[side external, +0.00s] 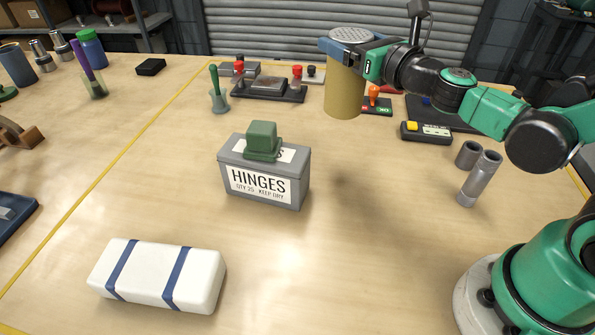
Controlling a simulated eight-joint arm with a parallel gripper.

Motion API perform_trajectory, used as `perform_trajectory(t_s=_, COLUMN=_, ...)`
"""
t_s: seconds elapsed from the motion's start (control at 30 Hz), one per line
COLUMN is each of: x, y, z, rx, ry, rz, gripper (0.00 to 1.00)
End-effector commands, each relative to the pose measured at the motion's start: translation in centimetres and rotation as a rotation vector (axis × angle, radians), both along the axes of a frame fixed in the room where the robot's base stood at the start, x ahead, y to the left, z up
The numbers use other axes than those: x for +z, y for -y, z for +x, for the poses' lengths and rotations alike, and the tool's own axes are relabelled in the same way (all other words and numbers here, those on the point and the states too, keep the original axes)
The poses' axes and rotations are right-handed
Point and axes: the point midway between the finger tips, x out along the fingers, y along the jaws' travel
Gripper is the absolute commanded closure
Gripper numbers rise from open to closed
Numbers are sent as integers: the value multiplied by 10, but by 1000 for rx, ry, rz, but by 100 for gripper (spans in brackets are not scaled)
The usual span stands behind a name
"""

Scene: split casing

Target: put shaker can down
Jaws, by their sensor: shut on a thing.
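The shaker can (345,88) is a tan cylinder with a grey, perforated-looking top. It is upright and held in the air above the table, with its shadow on the wood below. My gripper (350,46) is shut on the can near its upper end, coming in from the right. The lower part of the can is in plain view and touches nothing.
A grey HINGES box (262,185) with a green block on top stands mid-table. A white blue-striped case (158,276) lies at the front left. Grey tubes (478,178) and control boxes (427,132) stand at right. The wood between is clear.

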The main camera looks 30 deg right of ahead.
Motion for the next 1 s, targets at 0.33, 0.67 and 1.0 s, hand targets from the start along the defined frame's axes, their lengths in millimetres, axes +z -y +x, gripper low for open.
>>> perform_trajectory(t_s=0.33, x=12, y=1, z=0, rx=-6, ry=0, rz=0, gripper=100)
perform_trajectory(t_s=0.67, x=43, y=1, z=0, rx=-5, ry=0, rz=0, gripper=100)
perform_trajectory(t_s=1.0, x=54, y=-55, z=7, rx=261, ry=0, rz=0, gripper=100)
